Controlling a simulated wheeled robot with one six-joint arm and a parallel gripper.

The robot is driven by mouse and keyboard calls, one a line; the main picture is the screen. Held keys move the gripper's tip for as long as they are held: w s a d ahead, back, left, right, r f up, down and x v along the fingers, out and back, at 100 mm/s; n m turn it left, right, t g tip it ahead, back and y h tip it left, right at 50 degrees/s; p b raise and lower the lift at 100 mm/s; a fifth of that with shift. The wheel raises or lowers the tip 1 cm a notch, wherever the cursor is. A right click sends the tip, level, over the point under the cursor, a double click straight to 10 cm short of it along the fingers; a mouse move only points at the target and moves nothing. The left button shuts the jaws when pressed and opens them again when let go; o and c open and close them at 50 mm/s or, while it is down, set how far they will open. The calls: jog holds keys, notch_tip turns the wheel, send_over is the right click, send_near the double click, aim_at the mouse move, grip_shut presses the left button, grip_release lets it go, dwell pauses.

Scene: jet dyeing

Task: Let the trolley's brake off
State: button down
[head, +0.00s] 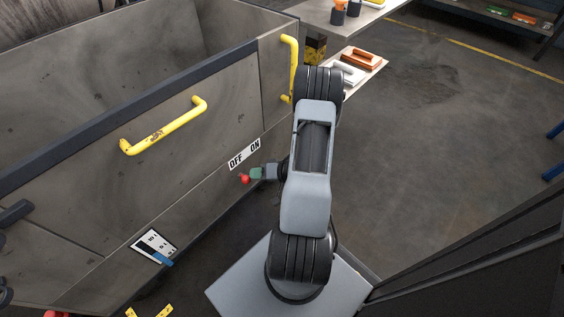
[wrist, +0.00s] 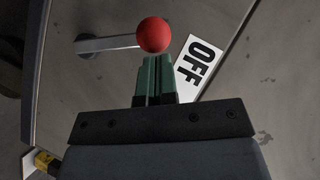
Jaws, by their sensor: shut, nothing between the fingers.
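The trolley (head: 70,150) is a large grey box on the left in the head view. Its brake lever ends in a red ball knob (head: 245,179), which also shows in the wrist view (wrist: 154,35) on a grey lever arm (wrist: 104,43). An OFF/ON label (head: 245,154) is just above the knob; its OFF part shows in the wrist view (wrist: 199,63), right of the knob. My gripper (head: 251,176) has green fingers that are shut and empty. The fingertips (wrist: 156,60) are right at the knob; I cannot tell whether they touch it.
Yellow handles (head: 164,126) stick out from the trolley's side and corner (head: 290,66). A white and blue card (head: 154,247) is low on its side. A shelf with orange and white items (head: 358,62) stands behind my arm. The floor at right (head: 450,130) is clear.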

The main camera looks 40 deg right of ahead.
jog(key=r+p+v, duration=0.1)
jog(key=v, duration=0.5)
jog(key=w+d+p+v, duration=0.1)
jog(key=p+v, duration=0.1)
jog(key=v, duration=0.4)
jog(key=shift+d+r, duration=0.15)
jog(key=shift+r, duration=0.35)
jog(key=a+r+n+g+h+p, duration=0.1)
jog(key=a+r+p, duration=0.6)
jog(key=r, duration=1)
jog(key=a+r+n+g+h+p, duration=0.2)
jog(key=a+r+g+h+p, duration=0.2)
jog(key=r+p, duration=0.9)
jog(key=a+r+n+g+h+p, duration=0.2)
jog(key=a+r+p, duration=0.8)
jog(key=r, duration=1.3)
jog(key=shift+w+a+g+h+p, duration=0.2)
jog(key=shift+a+g+h+p, duration=0.2)
jog(key=shift+a+g+h, duration=0.15)
